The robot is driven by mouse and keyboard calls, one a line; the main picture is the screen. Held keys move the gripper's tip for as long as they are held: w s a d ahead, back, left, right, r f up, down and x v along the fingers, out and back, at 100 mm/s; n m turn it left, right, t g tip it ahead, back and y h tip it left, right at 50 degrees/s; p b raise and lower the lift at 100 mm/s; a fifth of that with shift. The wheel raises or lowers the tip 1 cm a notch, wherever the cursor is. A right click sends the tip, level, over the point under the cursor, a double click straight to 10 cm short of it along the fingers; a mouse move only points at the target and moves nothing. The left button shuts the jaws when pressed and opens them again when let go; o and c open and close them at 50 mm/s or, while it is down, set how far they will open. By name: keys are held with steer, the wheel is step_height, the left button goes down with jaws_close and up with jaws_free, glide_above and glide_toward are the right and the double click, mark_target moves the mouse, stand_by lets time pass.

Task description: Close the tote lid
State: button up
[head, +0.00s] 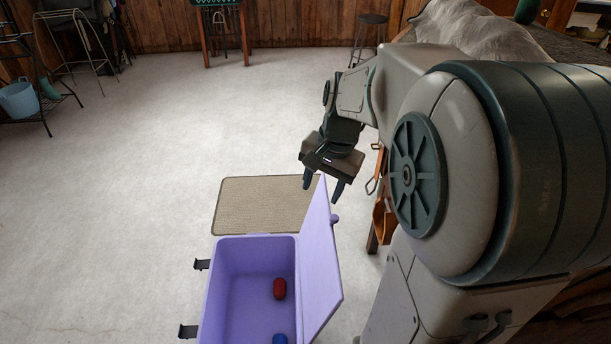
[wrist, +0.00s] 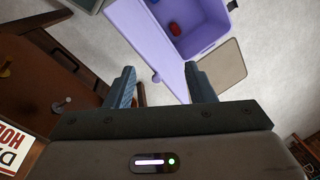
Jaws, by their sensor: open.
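The purple tote (head: 250,265) stands on the floor at the bottom of the head view. Its lid (head: 318,262) is open, raised roughly upright on the tote's right side, with a round knob (head: 334,219) on its outer face. A red object (head: 279,289) and a blue object (head: 280,339) lie inside. My gripper (head: 322,186) is open and empty, near the lid's far top corner. In the wrist view the lid (wrist: 153,50) passes behind and between the open fingers of my gripper (wrist: 165,88). I cannot tell whether they touch.
A beige mat (head: 262,205) lies on the floor beyond the tote. A wooden table with hanging tools (head: 383,218) stands to the right, close to my arm. A black rack with a light blue bucket (head: 18,99) is at far left. The floor left of the tote is clear.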

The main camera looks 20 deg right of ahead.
steer(key=w+d+f+m+y+b, duration=0.1)
steer(key=w+d+f+m+b, duration=0.3)
steer(key=w+d+f+m, duration=0.3)
steer(key=m+y+b, duration=0.2)
steer(key=m, duration=0.3)
glide_toward(334, 217)
steer(key=b+x, duration=0.2)
steer(key=x, duration=0.6)
steer(key=shift+w+f, duration=0.1)
steer(key=shift+f, duration=0.1)
